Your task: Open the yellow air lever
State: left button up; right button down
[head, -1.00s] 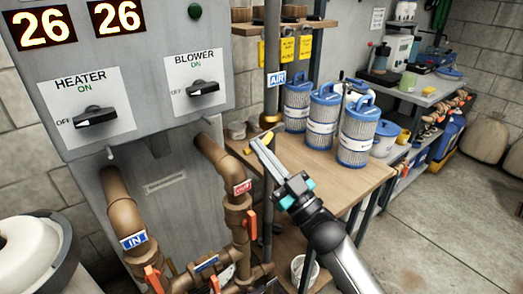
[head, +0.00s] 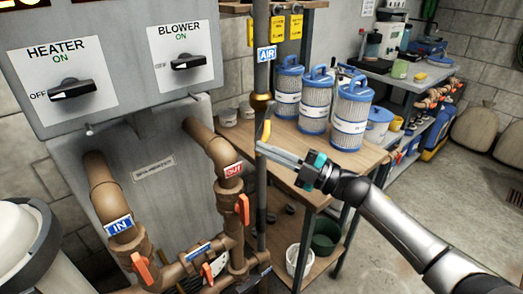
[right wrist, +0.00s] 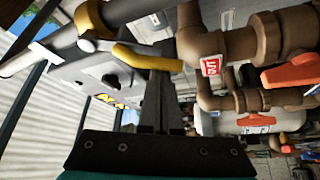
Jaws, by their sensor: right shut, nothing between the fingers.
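The yellow air lever (head: 267,131) sits on the grey vertical pipe below the blue AIR label (head: 266,54) and a brass fitting (head: 261,104). In the head view it points down along the pipe. My right gripper (head: 261,149) is shut and empty, its fingertips at the lever's lower end. In the right wrist view the yellow lever (right wrist: 146,58) runs across towards the fingers, which overlap its end. I cannot tell whether they touch it. My left gripper is not in view.
Brown pipes (head: 220,150) with orange handles stand left of the grey pipe, under the heater and blower panel (head: 122,75). A wooden bench (head: 345,158) with blue-and-white filter cartridges (head: 349,112) stands behind my right gripper. Open floor (head: 440,190) lies to the right.

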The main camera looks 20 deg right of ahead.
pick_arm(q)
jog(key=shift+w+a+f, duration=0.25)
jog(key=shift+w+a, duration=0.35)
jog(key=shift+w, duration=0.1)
pick_arm(e)
jog(key=d+n, duration=0.1)
jog(key=n, duration=0.1)
jog(key=w+d+f+n+g+h, duration=0.1)
jog(key=n, duration=0.1)
jog(key=d+n+g, duration=0.1)
jog(key=d, duration=0.1)
jog(key=shift+w+d+f+n+h, duration=0.1)
jog(key=shift+w+f+n+h, duration=0.15)
jog(key=shift+n+h, duration=0.15)
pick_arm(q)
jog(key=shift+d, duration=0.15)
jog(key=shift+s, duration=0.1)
